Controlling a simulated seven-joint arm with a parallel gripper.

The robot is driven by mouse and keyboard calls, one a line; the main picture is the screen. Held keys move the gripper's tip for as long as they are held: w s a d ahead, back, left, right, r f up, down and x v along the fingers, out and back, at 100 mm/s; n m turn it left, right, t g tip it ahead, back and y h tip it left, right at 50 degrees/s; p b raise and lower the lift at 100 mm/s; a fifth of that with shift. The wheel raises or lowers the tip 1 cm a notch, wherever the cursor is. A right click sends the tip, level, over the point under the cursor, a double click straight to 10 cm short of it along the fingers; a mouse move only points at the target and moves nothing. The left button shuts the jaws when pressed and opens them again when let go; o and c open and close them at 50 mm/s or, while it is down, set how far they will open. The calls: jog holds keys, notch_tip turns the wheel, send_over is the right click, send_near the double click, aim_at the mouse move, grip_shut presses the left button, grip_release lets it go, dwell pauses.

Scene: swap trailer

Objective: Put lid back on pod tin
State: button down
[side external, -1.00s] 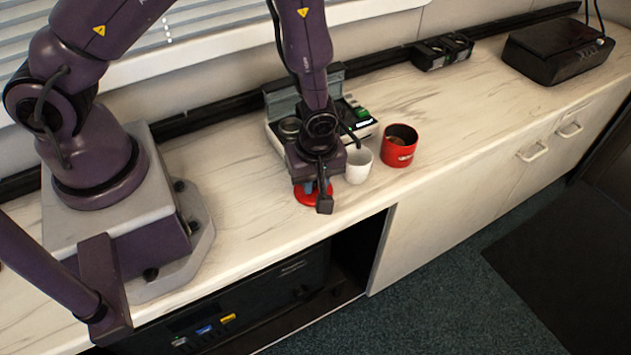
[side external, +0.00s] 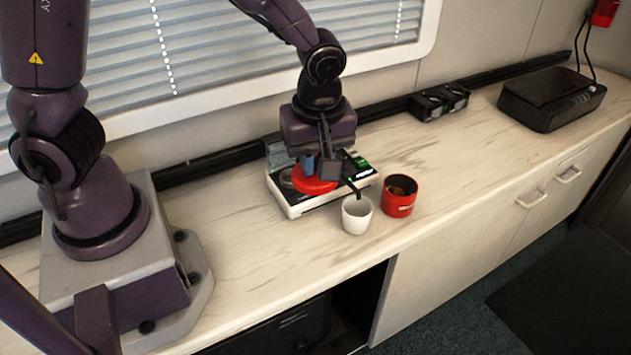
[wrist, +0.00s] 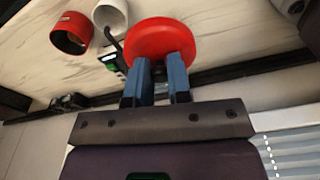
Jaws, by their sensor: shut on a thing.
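A round red lid (side external: 314,181) is held in my gripper (side external: 309,166), up over the white and black machine on the counter. In the wrist view the lid (wrist: 160,38) sits between the two blue fingertips of my gripper (wrist: 162,66), which are shut on it. The red pod tin (side external: 399,196) stands open and upright to the right, with brown contents showing inside. The tin (wrist: 70,33) also shows at the upper left of the wrist view. The lid is apart from the tin.
A white cup (side external: 356,214) stands just left of the tin, close to it. The coffee machine (side external: 292,208) is behind the cup. A black socket block (side external: 438,102) and a black box (side external: 551,98) stand farther right along the wall. The counter's right front is clear.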

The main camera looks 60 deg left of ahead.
jog(key=w, duration=2)
jog(key=shift+s+d+f, duration=0.1)
jog(key=shift+s+f, duration=0.05)
jog(key=shift+f, duration=2.5)
jog(key=shift+s+d+f, duration=0.1)
jog(key=shift+s+f, duration=0.05)
jog(key=shift+f, duration=2.45)
jog(key=shift+f, duration=0.15)
jog(key=shift+c, duration=2.4)
grip_release()
